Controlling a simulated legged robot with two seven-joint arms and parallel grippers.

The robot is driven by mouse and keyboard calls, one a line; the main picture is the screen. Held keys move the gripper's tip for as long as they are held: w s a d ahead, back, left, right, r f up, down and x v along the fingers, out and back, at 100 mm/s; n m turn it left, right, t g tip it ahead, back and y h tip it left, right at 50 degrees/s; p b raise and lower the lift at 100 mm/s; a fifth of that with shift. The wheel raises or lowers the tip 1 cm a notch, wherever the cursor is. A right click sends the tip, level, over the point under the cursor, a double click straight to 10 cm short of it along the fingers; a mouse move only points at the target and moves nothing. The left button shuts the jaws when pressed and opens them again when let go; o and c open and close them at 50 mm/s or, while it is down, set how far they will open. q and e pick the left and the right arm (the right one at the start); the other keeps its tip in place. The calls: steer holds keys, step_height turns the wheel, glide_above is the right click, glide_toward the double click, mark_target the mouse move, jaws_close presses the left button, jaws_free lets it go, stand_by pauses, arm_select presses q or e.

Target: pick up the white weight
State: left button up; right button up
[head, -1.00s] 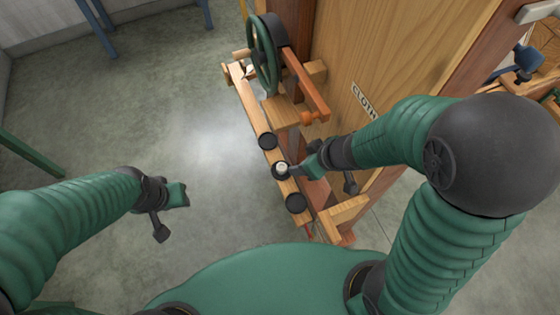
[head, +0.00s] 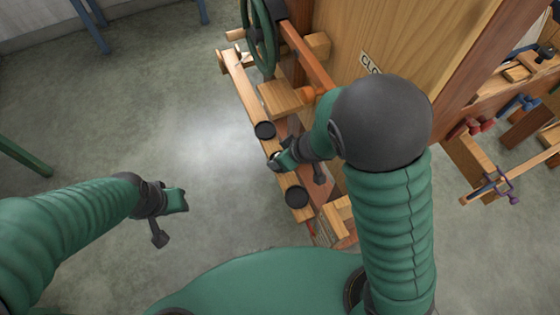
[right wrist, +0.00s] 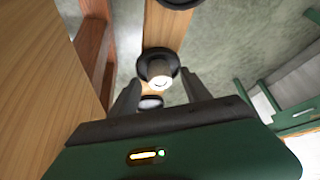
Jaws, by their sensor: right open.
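The white weight (right wrist: 161,76) is a small pale cylinder on a black round holder on the wooden beam, centred in the right wrist view. In the head view only a sliver of the white weight (head: 274,155) shows beside my right gripper (head: 281,159). In the right wrist view my right gripper (right wrist: 158,88) is open, its two dark fingers apart and pointing at the weight. Whether the weight lies fully between the fingers is unclear. My left gripper (head: 177,200) hangs over the floor at the left, far from the weight; its jaws are too small to read.
Black round holders (head: 265,130) and (head: 296,197) sit on the beam on either side of the weight. A green handwheel (head: 262,40) stands at the beam's far end. A tall wooden panel (head: 385,35) rises to the right.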

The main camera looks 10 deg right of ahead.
steer(key=shift+s+r, duration=0.1)
steer(key=shift+r, duration=0.05)
steer(key=shift+c, duration=1.2)
jaws_close()
